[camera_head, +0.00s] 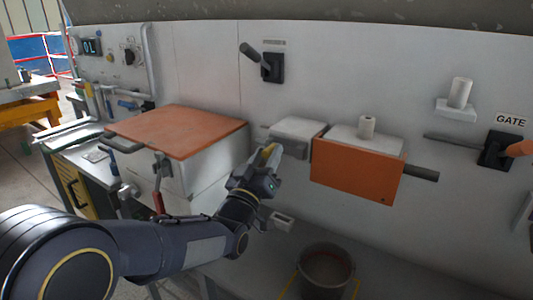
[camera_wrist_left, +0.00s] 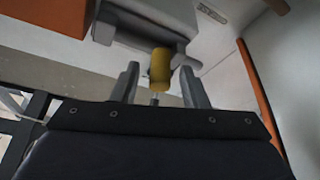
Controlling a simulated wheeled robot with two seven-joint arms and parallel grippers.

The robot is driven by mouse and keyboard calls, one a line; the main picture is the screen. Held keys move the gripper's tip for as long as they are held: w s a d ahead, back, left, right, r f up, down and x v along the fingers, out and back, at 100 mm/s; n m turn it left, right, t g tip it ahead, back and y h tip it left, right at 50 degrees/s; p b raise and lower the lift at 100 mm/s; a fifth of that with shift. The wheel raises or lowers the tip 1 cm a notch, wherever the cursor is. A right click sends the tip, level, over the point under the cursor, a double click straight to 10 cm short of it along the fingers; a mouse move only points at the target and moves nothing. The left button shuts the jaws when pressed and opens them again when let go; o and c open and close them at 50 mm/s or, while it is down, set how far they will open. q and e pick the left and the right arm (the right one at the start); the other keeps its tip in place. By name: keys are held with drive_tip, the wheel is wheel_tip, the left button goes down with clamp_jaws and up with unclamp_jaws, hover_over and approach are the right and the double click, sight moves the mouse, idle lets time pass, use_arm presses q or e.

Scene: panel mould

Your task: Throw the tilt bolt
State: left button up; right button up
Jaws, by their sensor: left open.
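A yellow cylindrical knob (camera_wrist_left: 160,68) on a thin metal stem shows in the left wrist view, just under a grey block (camera_wrist_left: 150,25). It looks like the bolt's handle. My left gripper (camera_wrist_left: 160,85) is open, with one finger on each side of the knob's lower part and stem; I cannot tell whether they touch. In the head view the left gripper (camera_head: 266,165) reaches up to the grey and white block (camera_head: 297,131) on the wall, and the yellow knob (camera_head: 270,151) shows at its fingertips. The bolt's own body is hidden. My right gripper is not in view.
An orange box (camera_head: 357,172) with a dark rod sticks out right of the block. A black lever (camera_head: 270,66) sits above, and a GATE lever (camera_head: 497,151) at right. An orange-topped cabinet (camera_head: 175,130) stands left. A bucket (camera_head: 326,272) is below.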

use_arm(q)
drive_tip(key=shift+w+r, duration=0.1)
drive_tip(key=shift+w, duration=0.05)
clamp_jaws()
drive_tip(key=s+d+b, duration=0.2)
drive_tip(key=d, duration=0.1)
drive_tip(key=d+b, duration=0.1)
drive_tip(key=shift+s+d+b, duration=0.35)
drive_tip(key=shift+s+d, duration=0.05)
